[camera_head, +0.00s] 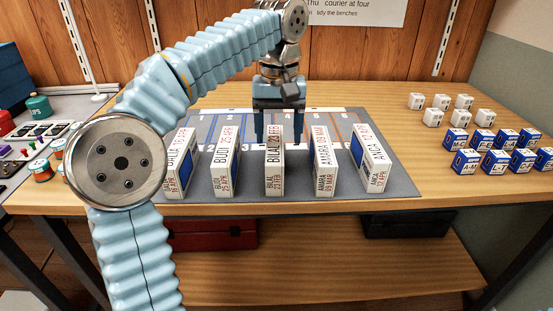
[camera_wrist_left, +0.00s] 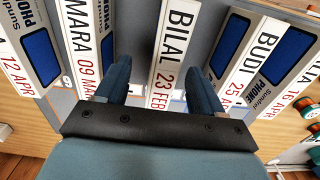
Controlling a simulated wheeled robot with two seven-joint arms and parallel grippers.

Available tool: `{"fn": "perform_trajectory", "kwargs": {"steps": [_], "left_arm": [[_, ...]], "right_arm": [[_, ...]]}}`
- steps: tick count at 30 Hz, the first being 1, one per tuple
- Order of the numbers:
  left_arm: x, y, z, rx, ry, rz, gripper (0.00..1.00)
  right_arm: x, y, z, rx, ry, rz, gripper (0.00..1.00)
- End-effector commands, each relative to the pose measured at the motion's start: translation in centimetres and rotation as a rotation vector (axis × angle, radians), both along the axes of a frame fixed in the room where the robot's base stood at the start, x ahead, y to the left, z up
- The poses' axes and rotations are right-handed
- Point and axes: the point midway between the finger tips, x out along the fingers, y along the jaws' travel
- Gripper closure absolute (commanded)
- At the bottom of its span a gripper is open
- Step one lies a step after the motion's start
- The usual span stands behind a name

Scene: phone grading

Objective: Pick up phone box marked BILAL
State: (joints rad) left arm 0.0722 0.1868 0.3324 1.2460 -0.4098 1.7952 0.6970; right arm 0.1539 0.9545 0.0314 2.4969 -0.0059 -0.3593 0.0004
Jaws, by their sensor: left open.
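The BILAL phone box (camera_head: 274,170) stands upright, the middle one in a row of white boxes on the grey mat (camera_head: 397,182). It reads BILAL, 23 FEB. My left gripper (camera_head: 280,130) is open and empty at the far end of this box, one finger to each side. In the left wrist view the BILAL box (camera_wrist_left: 176,48) lies between the two open fingers (camera_wrist_left: 157,68), with gaps on both sides. I cannot tell how low the fingertips reach along the box. My right gripper is not in view.
Boxes marked BUDI (camera_head: 224,165) and AMARA (camera_head: 325,165) stand close on either side, with ANCA (camera_head: 370,163) farther right and another box (camera_head: 181,165) at far left. Small white and blue blocks (camera_head: 466,160) stand on the right of the table.

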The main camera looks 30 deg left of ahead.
Motion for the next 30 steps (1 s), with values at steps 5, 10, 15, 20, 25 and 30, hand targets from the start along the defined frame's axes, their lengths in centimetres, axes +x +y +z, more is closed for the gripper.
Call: {"fn": "perform_trajectory", "kwargs": {"steps": [5,10,15,20,25,30], "left_arm": [[0.0,0.0,-2.0,0.0,-0.001,0.0,0.32],[0.0,0.5,-4.0,0.0,0.001,0.0,0.32],[0.1,1.0,-6.6,-0.001,0.0,0.0,0.32],[0.1,1.0,-7.4,-0.001,-0.002,0.0,0.32],[0.1,0.9,-7.3,-0.001,-0.003,0.0,0.32],[0.1,0.9,-7.3,-0.001,-0.002,0.0,0.58]], "right_arm": [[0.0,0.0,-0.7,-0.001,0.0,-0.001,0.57],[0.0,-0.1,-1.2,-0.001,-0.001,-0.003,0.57],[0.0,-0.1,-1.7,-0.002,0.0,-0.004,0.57],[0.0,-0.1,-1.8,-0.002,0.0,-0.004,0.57],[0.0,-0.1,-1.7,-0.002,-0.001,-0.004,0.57],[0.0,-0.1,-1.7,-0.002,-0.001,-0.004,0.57]]}}
